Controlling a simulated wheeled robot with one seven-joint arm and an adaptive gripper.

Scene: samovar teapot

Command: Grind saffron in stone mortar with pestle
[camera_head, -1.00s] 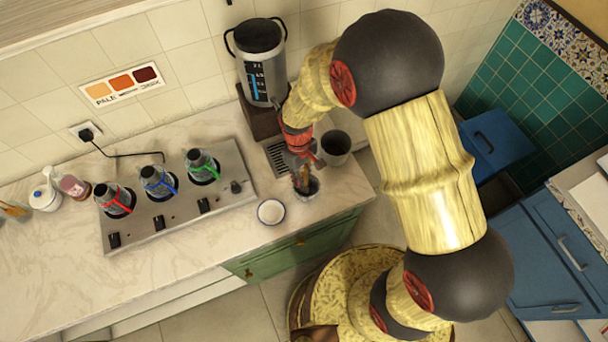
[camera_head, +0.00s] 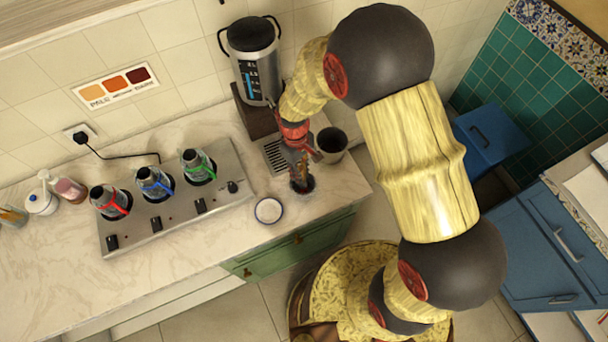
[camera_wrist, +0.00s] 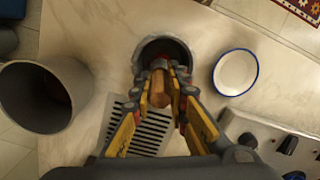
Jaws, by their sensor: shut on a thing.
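The dark stone mortar (camera_head: 310,187) stands on the marble counter near its front right corner. In the wrist view its round rim (camera_wrist: 150,47) shows just beyond my fingertips. My gripper (camera_head: 300,176) points down at the mortar, and its yellow-sided fingers (camera_wrist: 162,85) are closed around the brown wooden pestle (camera_wrist: 161,92). The pestle's lower end is at or inside the mortar's mouth, hidden by my fingers. I cannot make out any saffron in the mortar.
A white blue-rimmed saucer (camera_head: 268,211) lies left of the mortar; a dark cup (camera_head: 332,142) stands behind it at right. The counter's front edge is close.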

